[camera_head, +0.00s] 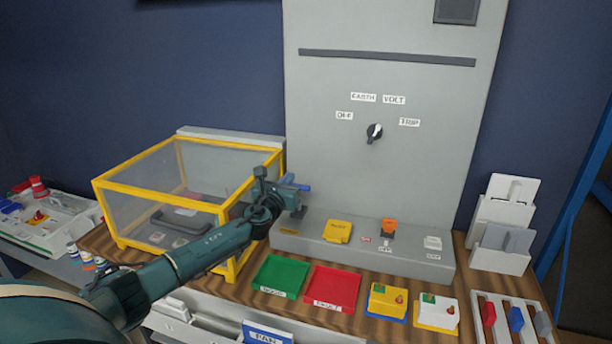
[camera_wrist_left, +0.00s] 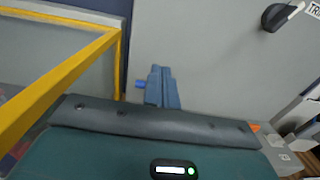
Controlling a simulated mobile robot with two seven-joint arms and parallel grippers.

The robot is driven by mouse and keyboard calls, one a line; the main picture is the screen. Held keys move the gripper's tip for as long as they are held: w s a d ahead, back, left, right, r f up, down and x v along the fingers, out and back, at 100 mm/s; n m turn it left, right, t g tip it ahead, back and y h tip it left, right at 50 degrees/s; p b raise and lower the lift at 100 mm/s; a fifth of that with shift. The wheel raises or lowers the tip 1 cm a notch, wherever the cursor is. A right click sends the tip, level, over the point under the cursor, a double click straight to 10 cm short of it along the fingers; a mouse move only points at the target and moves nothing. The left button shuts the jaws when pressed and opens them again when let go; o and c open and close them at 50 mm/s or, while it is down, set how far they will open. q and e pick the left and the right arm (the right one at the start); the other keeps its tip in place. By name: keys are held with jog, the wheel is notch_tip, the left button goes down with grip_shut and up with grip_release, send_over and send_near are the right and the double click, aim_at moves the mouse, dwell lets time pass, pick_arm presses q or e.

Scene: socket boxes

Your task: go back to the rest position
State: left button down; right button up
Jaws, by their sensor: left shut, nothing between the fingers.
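My left arm reaches in from the left in the head view. Its gripper (camera_head: 302,187) is in front of the lower part of the grey panel, beside the right side of the yellow-framed clear box. In the left wrist view the two blue fingers (camera_wrist_left: 162,88) are together, with nothing between them. A small blue piece shows just left of the fingers there; I cannot tell what it is. My right gripper is not in view.
The grey panel (camera_head: 400,60) carries a rotary knob (camera_head: 374,132). The clear box (camera_head: 160,190) stands left. On the table are a green tray (camera_head: 279,277), a red tray (camera_head: 332,289), two socket boxes (camera_head: 387,300) (camera_head: 436,312) and a card holder (camera_head: 500,240).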

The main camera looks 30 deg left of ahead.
pick_arm(q)
jog(key=s+d+f+n+g, duration=0.6)
jog(key=s+d+f+n, duration=0.85)
jog(key=s+n, duration=0.2)
jog(key=s+d+f+n+g+h, duration=0.1)
jog(key=s+d+n+g, duration=0.3)
jog(key=s, duration=0.5)
jog(key=s+d+n+g+h, duration=0.1)
jog(key=s+d+n+h, duration=0.1)
jog(key=s+n, duration=0.55)
jog(key=s+d+f+n+g+h, duration=0.1)
jog(key=s+d+n+g, duration=0.2)
jog(key=s, duration=0.7)
jog(key=w+d+f+t+h, duration=0.2)
jog(key=w+d+f+t, duration=0.2)
jog(key=f, duration=0.6)
jog(key=shift+w+d+t+h, duration=0.15)
jog(key=shift+d+t+h, duration=0.25)
jog(key=shift+d+t, duration=0.5)
jog(key=shift+a, duration=0.15)
